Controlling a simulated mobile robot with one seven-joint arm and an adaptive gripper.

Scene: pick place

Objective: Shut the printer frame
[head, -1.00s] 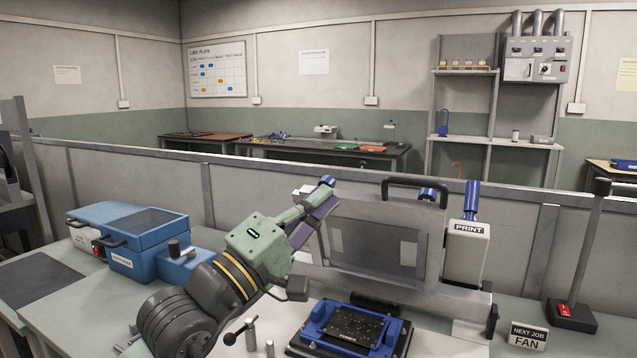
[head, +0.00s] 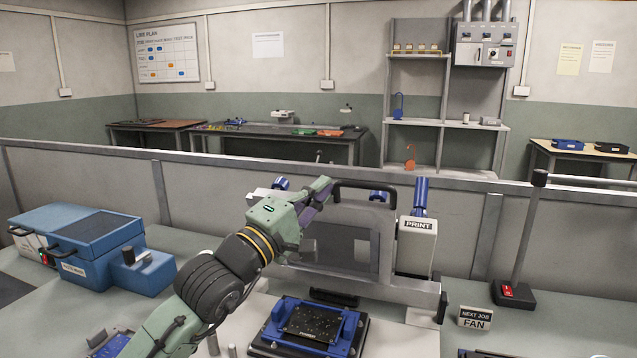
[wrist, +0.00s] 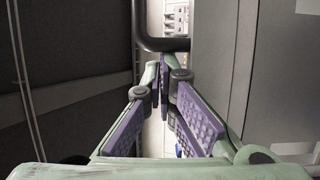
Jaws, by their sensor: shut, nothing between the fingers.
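The printer frame (head: 388,250) is a grey panel with a window, standing raised at the back of the printer, with a black handle (head: 378,186) along its top edge. Below it, a blue fixture (head: 350,331) holds a dark plate on the printer bed. My gripper (head: 327,186) is at the upper left of the frame, close to the left end of the handle. In the wrist view its purple-padded fingers (wrist: 163,75) are shut and empty, just below the dark handle bar (wrist: 168,44) in the picture. Whether they touch it I cannot tell.
A white PRINT unit (head: 416,245) stands right of the frame. A blue lidded box (head: 95,250) is on the bench at left. A NEXT JOB FAN sign (head: 476,317) and a black base with a red switch (head: 512,294) stand at right. A low partition (head: 90,190) runs behind.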

